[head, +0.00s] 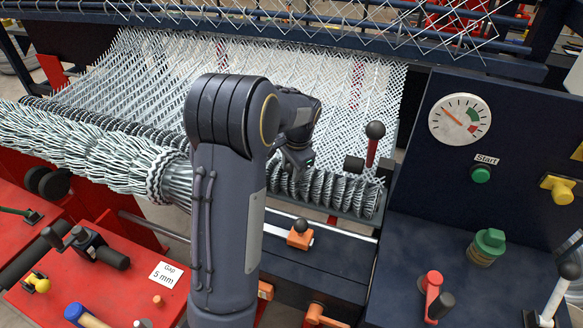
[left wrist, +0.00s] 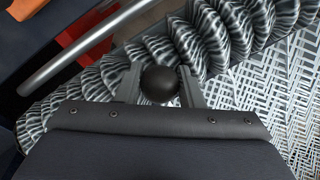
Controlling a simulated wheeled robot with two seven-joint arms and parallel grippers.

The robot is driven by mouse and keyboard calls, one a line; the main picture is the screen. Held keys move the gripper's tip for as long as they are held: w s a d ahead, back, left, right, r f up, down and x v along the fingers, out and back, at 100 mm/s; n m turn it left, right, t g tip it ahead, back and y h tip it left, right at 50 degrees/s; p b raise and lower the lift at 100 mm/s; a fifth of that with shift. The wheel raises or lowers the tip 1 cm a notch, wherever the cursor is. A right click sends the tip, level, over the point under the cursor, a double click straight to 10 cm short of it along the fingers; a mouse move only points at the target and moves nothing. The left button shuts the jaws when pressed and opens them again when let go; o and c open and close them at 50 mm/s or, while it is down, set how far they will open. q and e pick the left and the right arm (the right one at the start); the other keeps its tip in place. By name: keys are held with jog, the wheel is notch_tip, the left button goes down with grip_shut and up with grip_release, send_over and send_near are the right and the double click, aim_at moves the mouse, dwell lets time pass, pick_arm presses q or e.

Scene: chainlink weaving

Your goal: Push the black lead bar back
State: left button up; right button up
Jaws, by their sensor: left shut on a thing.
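My left gripper (head: 298,163) reaches over the coiled wire edge of the woven mesh in the head view. In the left wrist view its two grey fingers (left wrist: 160,84) are shut on a round black knob (left wrist: 160,83), one finger on each side. That knob is hidden behind my arm in the head view. A dark bar (head: 350,212) runs along the front of the wire coils; I cannot tell whether it is the lead bar or whether the knob joins it. The right gripper is not in view.
A red lever with a black ball top (head: 375,130) stands right of my gripper. An orange block with a black knob (head: 300,233) sits in front. A dark panel holds a gauge (head: 460,120) and green Start button (head: 480,174). Thick wire bundles (head: 90,150) lie left.

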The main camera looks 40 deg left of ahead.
pick_arm(q)
grip_shut()
jog(key=shift+w+a+r, duration=0.1)
jog(key=shift+w+r, duration=0.05)
jog(key=shift+w, duration=0.1)
jog(key=w+a+p, duration=0.1)
jog(key=w, duration=0.2)
jog(key=w+a+p, duration=0.1)
jog(key=w+p, duration=0.1)
jog(key=w, duration=0.1)
jog(key=w+a+r+p, duration=0.1)
jog(key=w+p, duration=0.1)
jog(key=w, duration=0.1)
jog(key=shift+w, duration=0.3)
jog(key=shift+w+a, duration=0.15)
jog(key=shift+w, duration=0.2)
jog(key=shift+w+r, duration=0.1)
jog(key=o, duration=0.7)
grip_release()
jog(key=o, duration=0.3)
